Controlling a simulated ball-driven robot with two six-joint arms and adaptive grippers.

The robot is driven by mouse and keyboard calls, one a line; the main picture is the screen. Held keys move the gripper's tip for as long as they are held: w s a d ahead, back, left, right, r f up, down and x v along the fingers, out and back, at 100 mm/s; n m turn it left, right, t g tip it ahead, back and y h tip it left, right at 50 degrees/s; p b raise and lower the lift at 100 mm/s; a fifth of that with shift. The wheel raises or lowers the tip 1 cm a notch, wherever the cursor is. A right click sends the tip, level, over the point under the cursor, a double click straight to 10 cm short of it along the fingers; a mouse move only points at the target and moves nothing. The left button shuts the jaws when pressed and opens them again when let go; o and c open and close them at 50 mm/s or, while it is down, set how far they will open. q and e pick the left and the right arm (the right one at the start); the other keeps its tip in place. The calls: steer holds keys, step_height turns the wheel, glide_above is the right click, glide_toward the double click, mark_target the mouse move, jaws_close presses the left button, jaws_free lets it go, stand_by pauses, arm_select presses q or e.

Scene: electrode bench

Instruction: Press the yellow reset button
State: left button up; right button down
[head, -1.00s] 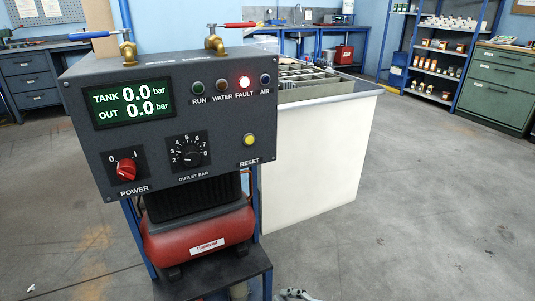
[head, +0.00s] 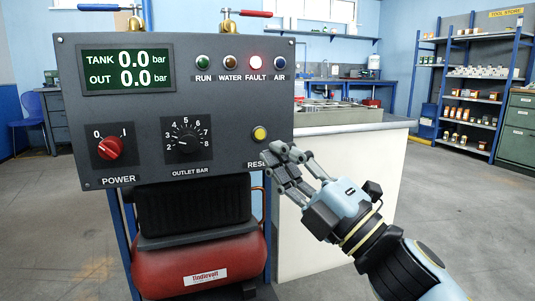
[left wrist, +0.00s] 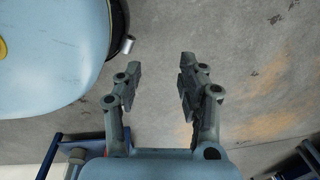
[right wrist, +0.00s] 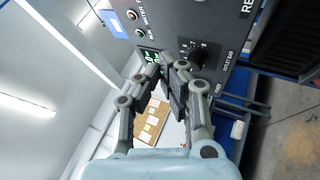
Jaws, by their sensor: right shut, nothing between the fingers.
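The yellow reset button (head: 259,133) sits at the lower right of the dark control panel (head: 228,105), in full view in the head view. My right gripper (head: 276,153) is shut and empty, its fingertips just below and right of the button in the picture. It hides part of the RESET label. I see a gap between fingertips and button in the picture, but their distance in depth is hard to tell. The right wrist view shows the fingers (right wrist: 166,82) close together; the button is not seen there. My left gripper (left wrist: 157,85) is open and empty above the floor.
A red power knob (head: 109,148) and a black outlet dial (head: 187,139) are on the panel. A white-sided bench (head: 385,165) stands behind my right arm.

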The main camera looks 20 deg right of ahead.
mark_target(260, 134)
steer(key=shift+w, duration=0.2)
arm_select(q)
steer(key=shift+w+d+r+b, duration=0.2)
steer(key=shift+w+r, duration=0.3)
steer(key=shift+r, duration=0.05)
steer(key=shift+w+d+r+b, duration=0.15)
steer(key=shift+w+r+b, duration=0.05)
steer(key=shift+w+r, duration=0.3)
arm_select(e)
steer(key=shift+w+a, duration=0.1)
steer(key=shift+w, duration=4.15)
steer(key=shift+w, duration=0.15)
arm_select(q)
steer(key=shift+r, duration=0.1)
arm_select(e)
steer(key=shift+w, duration=0.3)
steer(key=shift+w, duration=0.35)
